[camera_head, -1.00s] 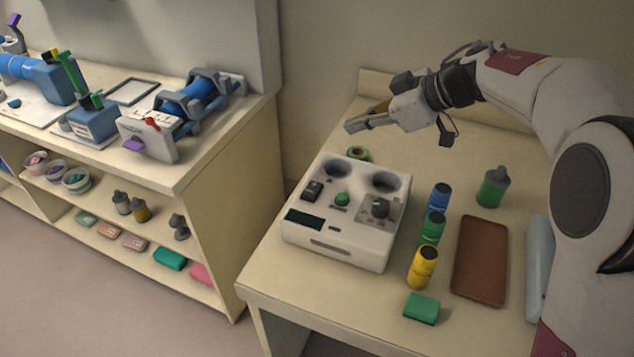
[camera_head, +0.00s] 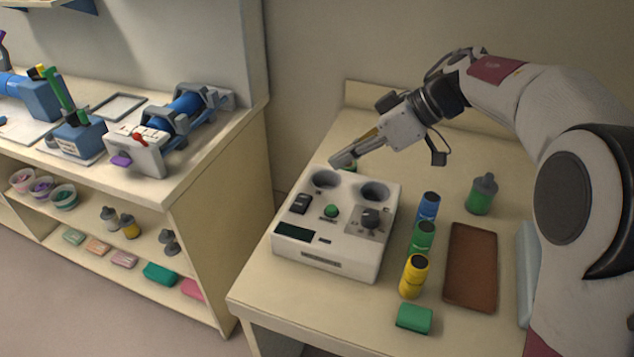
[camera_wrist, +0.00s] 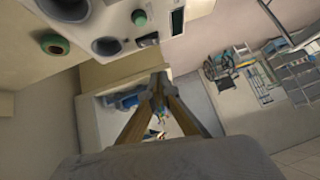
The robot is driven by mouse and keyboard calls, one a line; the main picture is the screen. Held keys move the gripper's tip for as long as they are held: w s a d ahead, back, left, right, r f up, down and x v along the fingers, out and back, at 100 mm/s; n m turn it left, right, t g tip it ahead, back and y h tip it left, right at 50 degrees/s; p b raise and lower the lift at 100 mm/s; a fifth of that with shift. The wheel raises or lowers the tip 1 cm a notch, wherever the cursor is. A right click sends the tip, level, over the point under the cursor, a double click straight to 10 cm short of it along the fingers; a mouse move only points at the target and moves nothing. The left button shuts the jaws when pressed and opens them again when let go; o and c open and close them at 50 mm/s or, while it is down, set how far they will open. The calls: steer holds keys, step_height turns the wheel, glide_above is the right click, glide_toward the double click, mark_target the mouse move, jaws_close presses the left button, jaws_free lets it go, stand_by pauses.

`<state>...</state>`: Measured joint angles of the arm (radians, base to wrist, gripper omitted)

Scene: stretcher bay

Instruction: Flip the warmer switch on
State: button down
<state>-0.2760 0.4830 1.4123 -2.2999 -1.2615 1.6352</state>
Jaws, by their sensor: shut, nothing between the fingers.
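The warmer (camera_head: 324,265) is a white box on the right-hand table, with two round wells on top. A black rocker switch (camera_head: 302,203) sits at its left side, below the left well; it also shows in the wrist view (camera_wrist: 147,40). I cannot tell which way the rocker is tipped. A green button or lamp (camera_head: 331,211), a dark knob (camera_head: 370,217) and a dark display (camera_head: 297,233) share the top. My gripper (camera_head: 341,161) is shut and empty, just behind and above the left well, apart from the switch. In the wrist view its fingertips (camera_wrist: 158,82) meet below the switch.
A green ring (camera_wrist: 55,44) lies behind the warmer. Blue (camera_head: 428,206), green (camera_head: 421,238) and yellow (camera_head: 413,276) bottles stand to its right, by a brown tray (camera_head: 470,268) and a green block (camera_head: 414,319). The left bench (camera_head: 215,150) holds blue apparatus. A floor gap separates the two.

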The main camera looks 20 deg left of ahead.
glide_above(295, 203)
steer(key=d, duration=0.2)
steer(key=f, duration=0.7)
steer(key=shift+w+d+f, duration=0.1)
steer(key=shift+w+d, duration=0.05)
steer(key=shift+w, duration=0.2)
step_height(295, 203, down, 2)
steer(key=shift+s+d, duration=0.15)
steer(key=shift+s+f, duration=0.15)
steer(key=shift+f, duration=0.7)
steer(key=shift+s+f+t, duration=0.1)
steer(key=shift+f+t, duration=0.2)
steer(key=shift+t, duration=0.1)
steer(key=shift+w, duration=0.2)
steer(key=shift+w+r, duration=0.25)
steer(key=shift+w, duration=0.2)
steer(key=shift+r, duration=0.2)
